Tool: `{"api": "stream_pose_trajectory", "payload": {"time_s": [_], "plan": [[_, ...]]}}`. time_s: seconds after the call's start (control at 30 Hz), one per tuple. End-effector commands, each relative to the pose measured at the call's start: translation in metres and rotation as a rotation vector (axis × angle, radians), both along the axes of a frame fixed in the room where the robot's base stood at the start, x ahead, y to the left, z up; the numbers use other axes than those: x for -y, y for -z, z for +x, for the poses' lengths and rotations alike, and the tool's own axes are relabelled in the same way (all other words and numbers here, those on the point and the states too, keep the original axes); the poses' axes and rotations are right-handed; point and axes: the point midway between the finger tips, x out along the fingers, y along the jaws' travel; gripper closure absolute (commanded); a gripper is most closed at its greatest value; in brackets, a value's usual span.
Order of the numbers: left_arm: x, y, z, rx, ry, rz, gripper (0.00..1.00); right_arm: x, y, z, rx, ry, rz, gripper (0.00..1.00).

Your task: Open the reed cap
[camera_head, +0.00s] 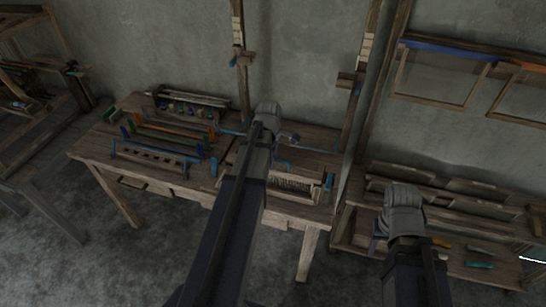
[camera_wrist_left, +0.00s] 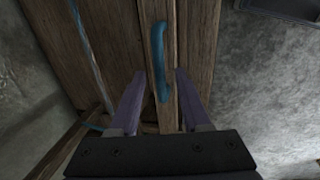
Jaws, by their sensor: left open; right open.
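In the left wrist view, a blue curved handle (camera_wrist_left: 161,60) is fixed along a narrow wooden bar (camera_wrist_left: 173,110), likely the reed cap. My left gripper (camera_wrist_left: 157,74) is open, with its two purple fingers on either side of the bar and the handle between them. I cannot tell whether the fingers touch the wood. In the head view, my left arm's grey wrist (camera_head: 267,115) is over the loom table and hides part of it. A comb-like reed (camera_head: 291,185) shows right of that arm. My right gripper (camera_head: 379,243) is open, mostly hidden by its wrist, low on the right.
The wooden table (camera_head: 95,150) carries racks with blue, orange and green parts on the left. Two upright posts (camera_head: 238,45) stand behind it. A wooden shelf unit (camera_head: 465,215) is at the right, below wall frames (camera_head: 432,80). The floor in front is clear.

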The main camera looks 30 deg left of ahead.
Motion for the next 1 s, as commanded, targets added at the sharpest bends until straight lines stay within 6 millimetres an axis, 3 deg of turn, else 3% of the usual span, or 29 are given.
{"api": "stream_pose_trajectory", "payload": {"time_s": [0.07,0.43,1.0], "plan": [[0.0001,-0.0001,0.0000,0.000,0.000,0.000,0.60,0.0000,-0.0001,0.0000,0.000,0.000,0.000,0.50],[0.0000,-0.0001,0.0000,0.000,0.000,0.000,1.00,0.0000,-0.0001,0.0000,0.000,0.000,0.000,0.50],[-0.0001,-0.0001,0.0001,0.000,0.000,0.000,1.00,0.0000,-0.0001,0.0000,0.000,0.000,0.000,0.50]]}}
